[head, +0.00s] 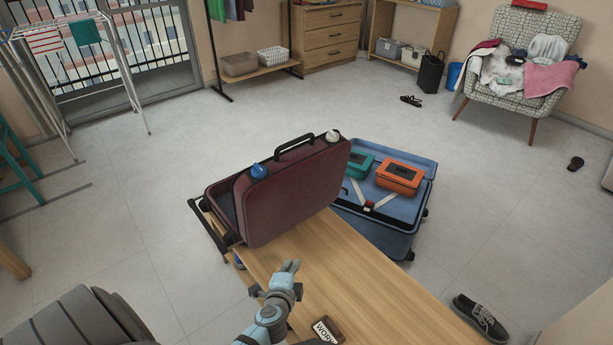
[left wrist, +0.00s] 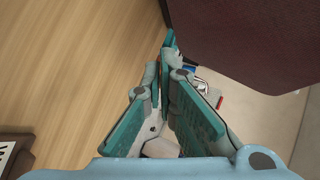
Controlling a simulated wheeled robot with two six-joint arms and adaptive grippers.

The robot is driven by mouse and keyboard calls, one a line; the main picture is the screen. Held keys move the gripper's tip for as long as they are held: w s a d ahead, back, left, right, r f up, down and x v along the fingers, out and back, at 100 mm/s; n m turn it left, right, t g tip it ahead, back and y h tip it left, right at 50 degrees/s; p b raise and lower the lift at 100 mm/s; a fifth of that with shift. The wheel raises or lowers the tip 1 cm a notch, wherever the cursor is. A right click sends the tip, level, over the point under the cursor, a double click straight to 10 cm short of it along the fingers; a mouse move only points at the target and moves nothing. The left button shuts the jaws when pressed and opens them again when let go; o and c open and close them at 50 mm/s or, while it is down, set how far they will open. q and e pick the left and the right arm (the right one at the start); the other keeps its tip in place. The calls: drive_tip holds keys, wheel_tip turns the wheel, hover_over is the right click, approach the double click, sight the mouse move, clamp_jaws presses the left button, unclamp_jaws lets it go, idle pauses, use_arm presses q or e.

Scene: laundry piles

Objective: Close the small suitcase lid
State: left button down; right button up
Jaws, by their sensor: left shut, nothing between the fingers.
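The small suitcase is maroon and sits at the far end of the wooden table. Its lid (head: 296,192) stands steeply raised, its outer face toward me, and hides most of the inside. The dark lower shell (head: 222,207) shows behind it at the left. A black handle (head: 293,146) and a blue and a white round piece show along the top. My left gripper (head: 290,266) is shut and empty over the table, on the near side of the lid and apparently apart from it. In the left wrist view the closed fingers (left wrist: 166,62) point toward the maroon lid (left wrist: 240,35). My right gripper is not seen.
The wooden table (head: 350,275) is mostly bare, with a small "WORK" sign (head: 327,330) near the front. An open blue suitcase (head: 378,234) holding a teal and an orange case (head: 399,175) stands on the floor at the right. A shoe (head: 481,318) lies right of the table.

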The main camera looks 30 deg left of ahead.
use_arm(q)
drive_tip(key=w+r+m+t+y+b, duration=0.25)
drive_tip(key=w+r, duration=0.25)
drive_tip(key=r, duration=0.4)
drive_tip(key=m+t+y, duration=0.2)
drive_tip(key=t, duration=0.2)
approach(300, 163)
drive_tip(key=s+d+r, duration=0.1)
drive_tip(key=d, duration=0.2)
drive_tip(key=shift+n+h, duration=0.25)
drive_tip(key=x, duration=0.4)
drive_tip(key=s+a+x, duration=0.1)
drive_tip(key=x, duration=0.3)
drive_tip(key=a+r+x, duration=0.1)
drive_tip(key=x, duration=0.3)
drive_tip(key=shift+s+a+r, duration=0.1)
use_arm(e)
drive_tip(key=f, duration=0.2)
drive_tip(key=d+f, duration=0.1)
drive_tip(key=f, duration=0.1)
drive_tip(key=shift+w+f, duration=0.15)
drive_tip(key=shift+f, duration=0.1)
